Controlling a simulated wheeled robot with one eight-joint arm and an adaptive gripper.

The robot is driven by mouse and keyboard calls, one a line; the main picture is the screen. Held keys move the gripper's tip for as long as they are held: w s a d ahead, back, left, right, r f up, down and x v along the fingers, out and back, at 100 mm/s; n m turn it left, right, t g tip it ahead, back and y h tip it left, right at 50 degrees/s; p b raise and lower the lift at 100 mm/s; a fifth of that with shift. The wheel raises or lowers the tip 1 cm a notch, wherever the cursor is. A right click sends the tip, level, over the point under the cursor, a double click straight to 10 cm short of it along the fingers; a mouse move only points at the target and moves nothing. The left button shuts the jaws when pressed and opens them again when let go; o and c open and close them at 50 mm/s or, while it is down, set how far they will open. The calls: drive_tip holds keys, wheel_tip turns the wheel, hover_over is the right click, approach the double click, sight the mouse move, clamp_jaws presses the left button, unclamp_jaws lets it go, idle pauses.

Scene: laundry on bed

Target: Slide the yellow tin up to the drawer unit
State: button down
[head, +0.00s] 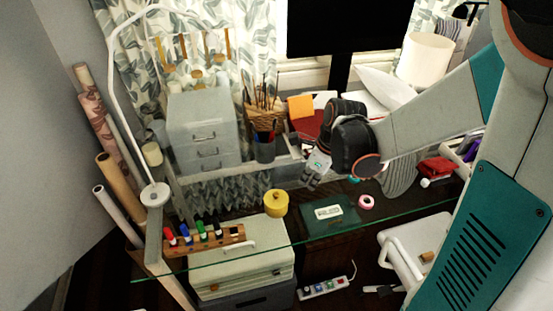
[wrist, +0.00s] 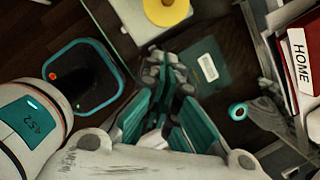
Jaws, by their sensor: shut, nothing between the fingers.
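The yellow tin (head: 275,203) is round with a small knob on its lid and stands upright on the glass desk. In the wrist view the yellow tin (wrist: 167,10) is partly cut off by the top edge. A grey drawer unit (head: 203,150) stands at the back left of the desk, with a visible gap between it and the tin. My gripper (head: 313,180) is to the right of the tin and apart from it. In the wrist view my gripper (wrist: 168,75) is shut and empty, pointing toward the tin's side of the desk.
A marker rack (head: 205,243) stands at the front left, near a lamp base (head: 155,195). A pen cup (head: 265,147) stands right of the drawer unit. A dark green booklet (head: 328,214) and a tape roll (head: 366,202) lie right of the tin. A cream cabinet (head: 245,265) is below the glass.

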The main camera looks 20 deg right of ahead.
drive_tip(key=f, duration=0.1)
drive_tip(key=b, duration=0.4)
approach(285, 201)
drive_tip(key=shift+m, duration=0.4)
drive_tip(key=x, duration=0.5)
drive_tip(key=shift+s+d+f, duration=0.15)
drive_tip(key=shift+d, duration=0.1)
drive_tip(key=shift+w+a, duration=0.2)
drive_tip(key=shift+w, duration=0.05)
